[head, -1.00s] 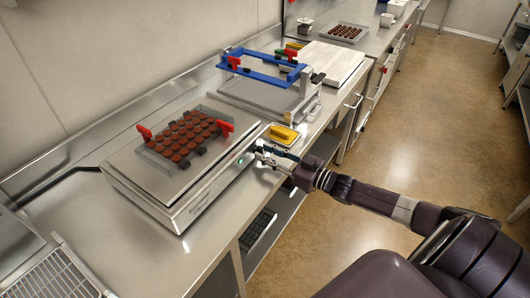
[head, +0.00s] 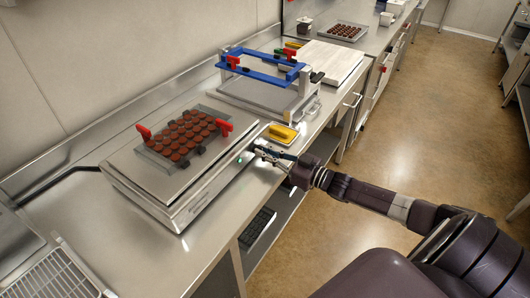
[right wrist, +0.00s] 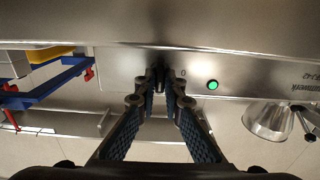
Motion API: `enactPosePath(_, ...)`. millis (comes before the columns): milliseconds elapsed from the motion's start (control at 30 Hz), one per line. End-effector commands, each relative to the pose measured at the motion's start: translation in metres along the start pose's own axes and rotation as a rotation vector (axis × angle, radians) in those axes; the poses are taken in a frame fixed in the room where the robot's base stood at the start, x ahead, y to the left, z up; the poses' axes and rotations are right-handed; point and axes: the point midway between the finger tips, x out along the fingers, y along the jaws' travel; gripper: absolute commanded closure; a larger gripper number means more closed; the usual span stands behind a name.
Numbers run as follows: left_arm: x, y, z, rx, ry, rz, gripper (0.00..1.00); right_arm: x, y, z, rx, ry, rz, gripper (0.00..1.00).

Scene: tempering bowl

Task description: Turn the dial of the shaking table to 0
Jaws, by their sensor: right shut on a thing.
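The shaking table (head: 206,192) is a steel box on the counter at left. A tray (head: 150,151) of brown chocolates with red clamps sits on its top. My right gripper (head: 258,148) is at the right end of its front panel, beside a small green light (head: 239,160). In the right wrist view, my right gripper (right wrist: 160,88) is shut on the dark dial (right wrist: 158,74), with its fingers on both sides of it. The fingertips hide much of the dial, so its pointer cannot be read. A "0" mark and the green light (right wrist: 212,85) show to the right of it.
A yellow-handled tool (head: 283,133) lies close behind my right gripper. A blue frame (head: 262,66) on a steel stand and a pale board (head: 332,62) stand farther along the counter. A wire rack (head: 55,279) is at front left.

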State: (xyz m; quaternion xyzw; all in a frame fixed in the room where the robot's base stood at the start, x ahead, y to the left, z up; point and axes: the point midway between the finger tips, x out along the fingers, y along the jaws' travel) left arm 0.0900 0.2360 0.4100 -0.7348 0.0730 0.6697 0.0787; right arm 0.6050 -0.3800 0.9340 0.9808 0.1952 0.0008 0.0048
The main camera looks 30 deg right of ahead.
Motion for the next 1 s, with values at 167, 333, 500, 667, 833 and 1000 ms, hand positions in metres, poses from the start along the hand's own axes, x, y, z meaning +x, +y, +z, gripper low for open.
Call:
enactPosePath(167,0.001,0.000,0.001,0.000,-0.001,0.000,0.78,0.001,-0.001,-0.001,-0.053,0.003,0.000,1.00)
enactPosePath(333,0.001,0.000,0.001,0.000,-0.001,0.000,0.78,0.001,-0.001,-0.001,-0.157,0.004,0.001,1.00)
enactPosePath(500,0.003,0.000,0.001,0.000,-0.001,0.000,0.78,0.001,-0.001,-0.001,-0.306,0.004,0.002,1.00)
enactPosePath(667,0.005,0.001,0.001,0.000,-0.001,0.001,0.78,0.001,-0.002,-0.001,-0.460,0.005,0.002,1.00)
enactPosePath(833,0.009,0.001,0.001,0.000,-0.001,0.001,0.78,0.001,-0.002,-0.001,-0.622,0.006,0.003,1.00)
enactPosePath(1000,0.013,0.001,0.002,0.000,-0.001,0.001,0.78,0.001,-0.003,0.000,-0.783,0.005,0.004,1.00)
